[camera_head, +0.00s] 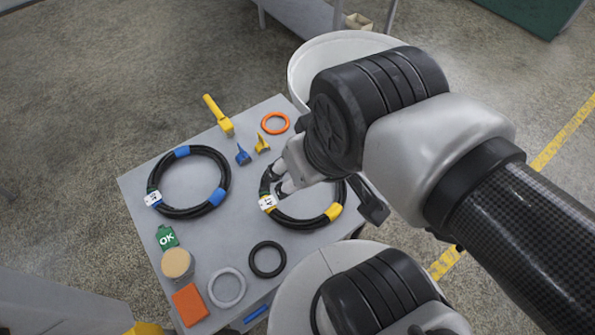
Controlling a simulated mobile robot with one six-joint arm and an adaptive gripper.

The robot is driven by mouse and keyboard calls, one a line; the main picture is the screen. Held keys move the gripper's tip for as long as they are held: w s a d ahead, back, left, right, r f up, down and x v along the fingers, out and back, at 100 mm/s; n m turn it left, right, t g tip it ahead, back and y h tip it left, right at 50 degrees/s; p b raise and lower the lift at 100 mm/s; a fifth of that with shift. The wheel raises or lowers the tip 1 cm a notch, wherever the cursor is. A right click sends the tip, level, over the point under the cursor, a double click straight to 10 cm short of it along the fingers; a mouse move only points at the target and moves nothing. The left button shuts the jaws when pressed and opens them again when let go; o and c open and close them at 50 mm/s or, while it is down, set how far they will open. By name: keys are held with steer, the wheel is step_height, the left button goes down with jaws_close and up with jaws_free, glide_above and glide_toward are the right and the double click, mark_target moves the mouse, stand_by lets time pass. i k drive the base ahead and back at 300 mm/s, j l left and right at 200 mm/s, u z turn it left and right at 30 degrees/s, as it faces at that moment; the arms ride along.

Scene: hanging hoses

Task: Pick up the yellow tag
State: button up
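A small yellow tag-like piece (262,143) stands on the grey table (240,230) near its back edge, beside a similar blue piece (243,155). My gripper (276,186) is to the right of and nearer than the yellow piece, over the right black hose coil (298,221). My wrist hides part of this coil. The coil has a yellow band (333,211) and a white label (268,202). The fingers are partly hidden, and I cannot tell their opening or whether they touch the hose. The yellow piece looks free of my gripper.
A yellow-handled tool (218,115) and orange ring (275,123) lie at the back. A blue-banded hose coil (189,182) lies left. A green OK block (166,238), round tan-topped piece (177,263), orange block (189,305), grey ring (227,287) and black ring (267,259) are in front.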

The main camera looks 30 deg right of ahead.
mark_target(262, 144)
steer(key=l+u, duration=0.25)
steer(key=u, duration=0.2)
steer(key=l+u, duration=0.2)
steer(key=u, duration=0.25)
steer(key=k+l+u, duration=0.1)
steer(key=l+u, duration=0.15)
steer(key=u, duration=0.25)
